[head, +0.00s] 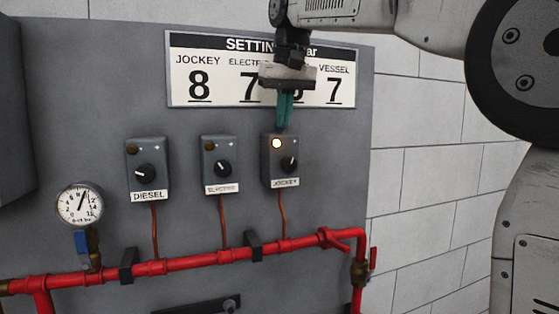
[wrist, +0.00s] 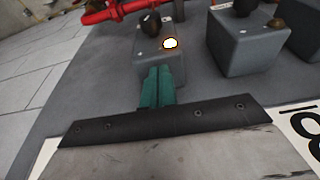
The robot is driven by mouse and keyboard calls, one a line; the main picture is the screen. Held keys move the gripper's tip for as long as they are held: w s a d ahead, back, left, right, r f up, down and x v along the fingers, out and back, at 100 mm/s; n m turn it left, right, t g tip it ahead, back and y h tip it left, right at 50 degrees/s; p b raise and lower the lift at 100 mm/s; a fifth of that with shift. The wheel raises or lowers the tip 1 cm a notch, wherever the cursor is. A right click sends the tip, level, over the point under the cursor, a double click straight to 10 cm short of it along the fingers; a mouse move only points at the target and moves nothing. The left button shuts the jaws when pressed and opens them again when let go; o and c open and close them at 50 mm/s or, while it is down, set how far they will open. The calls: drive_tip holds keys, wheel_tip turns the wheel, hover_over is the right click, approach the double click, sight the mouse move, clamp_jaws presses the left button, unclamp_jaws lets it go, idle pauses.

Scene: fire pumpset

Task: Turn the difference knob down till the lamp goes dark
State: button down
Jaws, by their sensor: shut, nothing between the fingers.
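The jockey switch box (head: 279,160) is a grey box on the panel with a lit yellow lamp (head: 277,143) and a black knob (head: 289,164) at its lower right. In the wrist view the lamp (wrist: 170,43) glows white-yellow and the knob (wrist: 151,25) is dark, beyond the fingertips. My gripper (head: 284,122) has teal fingers, shut and empty, pointing down just above the top of the jockey box. The fingers also show in the wrist view (wrist: 157,85). I cannot tell whether they touch the box.
The electric box (head: 221,164) and diesel box (head: 147,168) stand to the left, their lamps dark. A settings sign (head: 215,85) is behind my gripper, partly covered. A red pipe (head: 200,259) runs below the boxes. A pressure gauge (head: 80,205) is at the left.

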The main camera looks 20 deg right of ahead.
drive_tip(key=shift+w, duration=0.2)
drive_tip(key=shift+d, duration=0.35)
idle(0.7)
drive_tip(key=shift+s+r, duration=0.1)
drive_tip(key=shift+s, duration=0.3)
drive_tip(key=v, duration=0.3)
drive_tip(key=w+v, duration=0.1)
drive_tip(key=v, duration=0.1)
drive_tip(key=shift+w+r, duration=0.1)
drive_tip(key=shift+r, duration=0.4)
